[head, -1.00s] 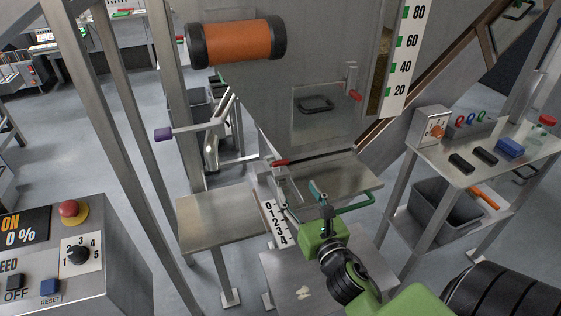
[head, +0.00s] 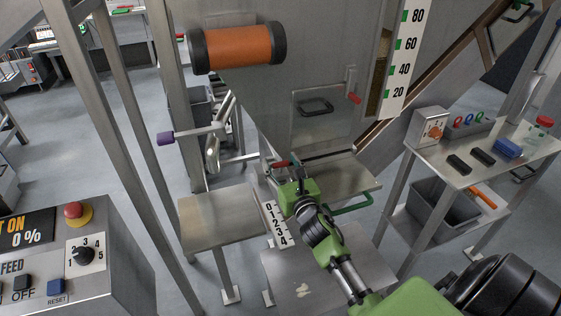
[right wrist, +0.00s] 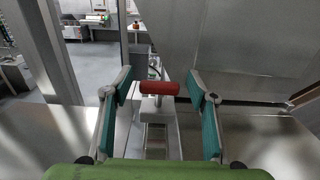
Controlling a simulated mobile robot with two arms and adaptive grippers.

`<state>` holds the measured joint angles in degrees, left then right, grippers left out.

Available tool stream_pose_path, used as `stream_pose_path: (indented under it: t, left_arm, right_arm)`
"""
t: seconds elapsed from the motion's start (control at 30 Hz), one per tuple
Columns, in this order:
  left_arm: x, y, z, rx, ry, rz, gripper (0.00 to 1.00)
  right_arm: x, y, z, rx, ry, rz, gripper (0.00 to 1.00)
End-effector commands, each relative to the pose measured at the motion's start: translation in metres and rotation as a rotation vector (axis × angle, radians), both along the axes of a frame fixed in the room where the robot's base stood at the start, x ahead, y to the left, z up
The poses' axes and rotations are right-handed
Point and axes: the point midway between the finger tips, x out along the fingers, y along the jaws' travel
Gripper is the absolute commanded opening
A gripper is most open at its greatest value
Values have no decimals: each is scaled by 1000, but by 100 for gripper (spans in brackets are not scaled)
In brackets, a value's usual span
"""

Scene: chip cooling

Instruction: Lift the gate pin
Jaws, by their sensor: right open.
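The gate pin with its red T-shaped handle (head: 280,164) stands upright above the numbered scale (head: 276,224), at the chute's lower end. My right gripper (head: 296,168) is right beside it in the head view and partly covers the pin's mount. In the right wrist view the red handle (right wrist: 159,88) lies between the two teal-padded fingers of my right gripper (right wrist: 161,88). The fingers are spread wide, with a gap on each side of the handle, and do not touch it. My left gripper is not in view.
A steel tray (head: 225,216) is left of the scale, and a flat plate (head: 325,270) is below. A green handle (head: 348,206) is to the right of my gripper. A purple-tipped lever (head: 166,138) and an orange roller (head: 238,46) are further left.

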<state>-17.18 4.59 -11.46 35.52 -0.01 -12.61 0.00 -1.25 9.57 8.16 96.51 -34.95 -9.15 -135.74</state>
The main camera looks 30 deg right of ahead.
Motion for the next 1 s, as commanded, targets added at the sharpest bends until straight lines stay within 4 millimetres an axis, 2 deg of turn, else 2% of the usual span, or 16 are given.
stream_pose_path:
  t: [0.37, 0.57, 0.6, 0.87, 1.0]
  left_arm:
    - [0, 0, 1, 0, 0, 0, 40]
    - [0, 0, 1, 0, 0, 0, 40]
    - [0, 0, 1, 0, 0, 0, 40]
    - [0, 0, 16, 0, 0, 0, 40]
    - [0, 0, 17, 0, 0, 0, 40]
  right_arm:
    - [5, -1, 0, 1, 0, 0, 53]
    - [5, -1, 0, 1, 0, 0, 3]
    - [5, -1, 0, 1, 0, 0, 0]
    - [5, -1, 19, -3, 0, 1, 0]
    - [5, -1, 20, 0, -1, 0, 0]
